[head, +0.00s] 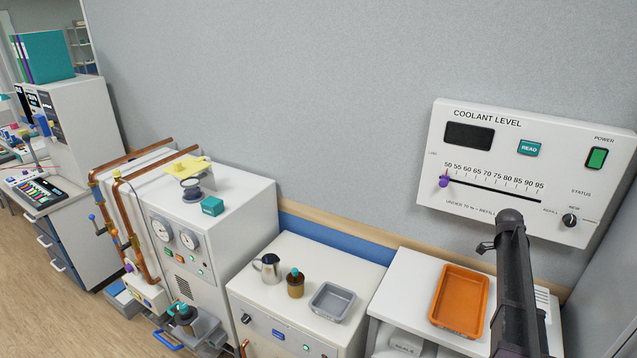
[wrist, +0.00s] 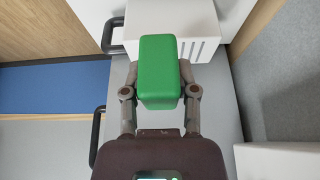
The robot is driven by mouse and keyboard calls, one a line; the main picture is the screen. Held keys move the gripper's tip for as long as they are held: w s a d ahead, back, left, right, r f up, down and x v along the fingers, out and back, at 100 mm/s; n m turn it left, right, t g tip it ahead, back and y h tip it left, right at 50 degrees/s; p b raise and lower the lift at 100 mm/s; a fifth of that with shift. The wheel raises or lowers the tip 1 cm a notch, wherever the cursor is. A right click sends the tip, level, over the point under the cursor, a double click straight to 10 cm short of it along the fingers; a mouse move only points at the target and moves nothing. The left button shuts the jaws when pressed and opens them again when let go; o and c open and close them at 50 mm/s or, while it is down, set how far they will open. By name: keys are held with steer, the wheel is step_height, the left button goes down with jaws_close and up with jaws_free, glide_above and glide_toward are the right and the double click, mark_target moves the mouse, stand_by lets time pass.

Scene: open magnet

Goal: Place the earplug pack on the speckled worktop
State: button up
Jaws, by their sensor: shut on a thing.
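My gripper (wrist: 160,92) is shut on a green, round-edged block (wrist: 158,70) in the wrist view. It may be the earplug pack; no label shows on it. The block sits between the two fingers, above a pale grey surface. My dark arm (head: 512,285) rises at the right of the head view, but the gripper and block cannot be made out there. A pale cabinet top (head: 290,250) and a white top at the right (head: 410,275) show in the head view. I cannot tell which surface is the speckled worktop.
An orange tray (head: 460,300) lies on the right-hand top beside my arm. A metal jug (head: 270,268), a brown bottle (head: 295,286) and a grey tray (head: 331,302) stand on the middle cabinet. The coolant panel (head: 480,135) juts from the wall.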

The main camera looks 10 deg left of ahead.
steer(key=shift+r+p, duration=1)
steer(key=shift+r, duration=0.5)
steer(key=shift+a, duration=0.1)
